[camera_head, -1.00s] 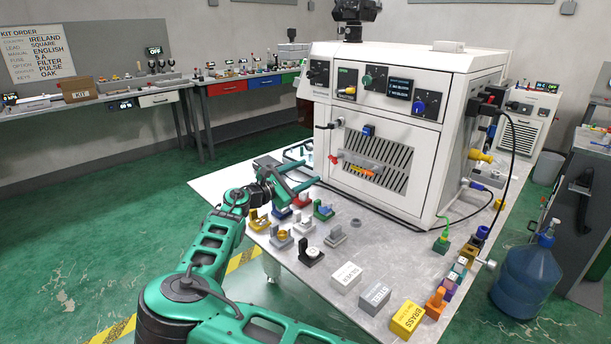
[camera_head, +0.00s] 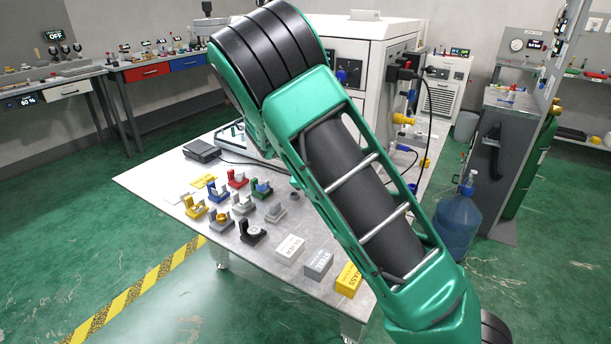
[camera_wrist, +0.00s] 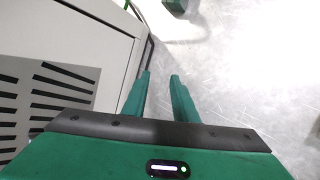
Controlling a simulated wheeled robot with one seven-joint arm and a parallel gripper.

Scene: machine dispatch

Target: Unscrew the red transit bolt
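The white machine (camera_head: 378,60) stands on the table, with most of its front hidden behind my arm in the head view. No red transit bolt can be made out in either current view. In the wrist view, the machine's pale side panel with dark vent slots (camera_wrist: 75,88) fills the left. My gripper (camera_wrist: 161,76) shows there with its two green fingers apart and nothing between them. It is beside the panel's edge, over the bare grey tabletop. My gripper is not visible in the head view.
The table (camera_head: 160,186) carries several small coloured holders, a black box (camera_head: 202,150), and white, grey and yellow (camera_head: 349,280) labelled blocks. A blue water bottle (camera_head: 458,220) stands on the floor at right. A small green object (camera_wrist: 175,5) is at the wrist view's top edge.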

